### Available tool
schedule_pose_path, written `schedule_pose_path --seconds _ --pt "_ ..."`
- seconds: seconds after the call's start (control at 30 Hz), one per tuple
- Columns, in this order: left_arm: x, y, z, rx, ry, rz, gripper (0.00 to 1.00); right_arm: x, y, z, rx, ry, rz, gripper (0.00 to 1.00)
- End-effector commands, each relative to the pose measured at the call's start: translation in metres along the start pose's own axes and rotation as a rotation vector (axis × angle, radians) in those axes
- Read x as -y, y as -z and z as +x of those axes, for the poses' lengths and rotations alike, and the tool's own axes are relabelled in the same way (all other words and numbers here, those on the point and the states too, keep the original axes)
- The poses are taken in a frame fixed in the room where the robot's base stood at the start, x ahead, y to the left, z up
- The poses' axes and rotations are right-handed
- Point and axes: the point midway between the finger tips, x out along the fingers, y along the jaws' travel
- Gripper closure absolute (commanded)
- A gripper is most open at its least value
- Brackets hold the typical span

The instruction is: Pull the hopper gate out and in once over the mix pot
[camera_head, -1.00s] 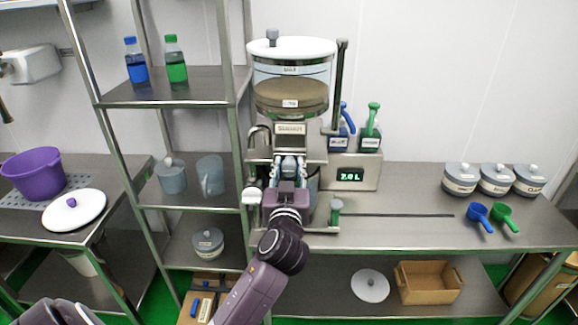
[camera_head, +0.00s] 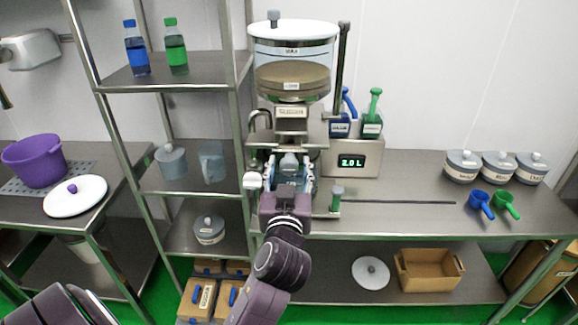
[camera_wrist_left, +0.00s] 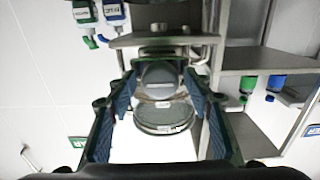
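The hopper (camera_head: 292,88) has a clear body with tan powder and a white lid, and stands on a metal stand over the bench. In the left wrist view it shows upside down (camera_wrist_left: 165,118) between my fingers. My left gripper (camera_head: 288,172) is in front of the stand, below the hopper label, with its fingers spread apart. The fingers frame the view in the left wrist view (camera_wrist_left: 165,100). A grey rounded part (camera_head: 289,160) shows between them; I cannot tell whether it is the gate handle. The mix pot cannot be made out behind my gripper. My right gripper is not in view.
A small green-topped post (camera_head: 336,198) is close to my gripper's right. Lidded jars (camera_head: 497,167) and scoops (camera_head: 480,203) are at the right. A shelf rack stands left.

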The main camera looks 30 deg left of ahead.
Motion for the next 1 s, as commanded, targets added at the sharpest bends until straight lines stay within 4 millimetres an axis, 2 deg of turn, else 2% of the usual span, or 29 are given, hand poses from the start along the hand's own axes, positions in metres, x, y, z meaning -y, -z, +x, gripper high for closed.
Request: schedule_pose_path --seconds 0.17,0.27,0.5,0.7,1.0 --pt "0.000 0.003 0.000 -0.003 0.001 -0.001 0.53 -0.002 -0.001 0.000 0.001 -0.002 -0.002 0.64" --pt "0.000 0.012 0.001 -0.006 0.001 -0.003 0.53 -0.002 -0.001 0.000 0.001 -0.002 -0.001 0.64" --pt "0.000 0.059 -0.001 -0.009 0.000 -0.008 0.53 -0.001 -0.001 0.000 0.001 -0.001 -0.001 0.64" --pt "0.000 0.088 -0.001 -0.006 0.001 -0.003 0.53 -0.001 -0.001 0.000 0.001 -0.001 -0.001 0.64" --pt "0.000 0.101 -0.002 -0.001 0.000 0.000 0.53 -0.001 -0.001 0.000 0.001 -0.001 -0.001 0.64"
